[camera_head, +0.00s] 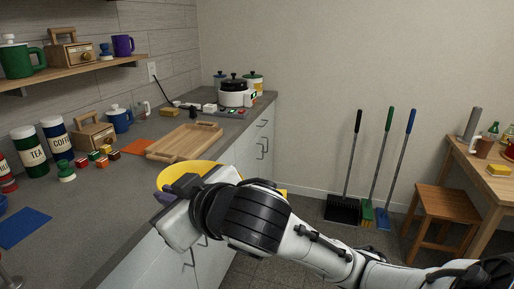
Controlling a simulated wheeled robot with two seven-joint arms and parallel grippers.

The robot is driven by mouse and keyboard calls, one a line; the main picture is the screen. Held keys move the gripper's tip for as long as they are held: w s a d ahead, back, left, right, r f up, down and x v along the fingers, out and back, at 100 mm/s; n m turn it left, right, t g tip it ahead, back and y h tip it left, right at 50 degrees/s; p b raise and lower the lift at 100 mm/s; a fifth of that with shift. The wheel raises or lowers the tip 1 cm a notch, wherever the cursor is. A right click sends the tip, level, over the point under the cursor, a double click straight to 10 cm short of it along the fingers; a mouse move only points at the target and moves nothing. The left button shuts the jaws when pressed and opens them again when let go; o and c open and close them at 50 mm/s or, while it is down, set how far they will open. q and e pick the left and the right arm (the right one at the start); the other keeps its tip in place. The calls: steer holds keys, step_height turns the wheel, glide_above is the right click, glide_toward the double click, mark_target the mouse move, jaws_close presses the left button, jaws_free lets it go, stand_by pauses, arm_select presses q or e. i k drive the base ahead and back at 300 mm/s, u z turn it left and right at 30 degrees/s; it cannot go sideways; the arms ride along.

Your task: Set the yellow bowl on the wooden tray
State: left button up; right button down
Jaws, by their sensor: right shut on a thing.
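The yellow bowl (190,169) is at the front edge of the grey counter, partly hidden behind my right gripper (172,192). My right gripper is shut on the bowl; its fingertips are mostly hidden, and I cannot tell whether the bowl touches the counter. The wooden tray (186,142) lies flat on the counter just beyond the bowl, and its visible surface is empty. My left gripper is not in view.
Small coloured blocks (97,156) and a wooden box (94,135) are left of the tray. Canisters marked TEA (35,158) and COFFEE (59,141) stand farther left. A white pot (234,94) is at the back. A blue mat (24,228) lies near left.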

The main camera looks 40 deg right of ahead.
mark_target(197, 143)
steer(key=z, duration=0.65)
steer(key=k, duration=0.85)
steer(key=z, duration=1)
steer(key=i, duration=1.55)
steer(key=u, duration=0.9)
steer(key=i, duration=0.9)
steer(key=u, duration=1.3)
steer(key=i, duration=0.25)
steer(key=u, duration=0.2)
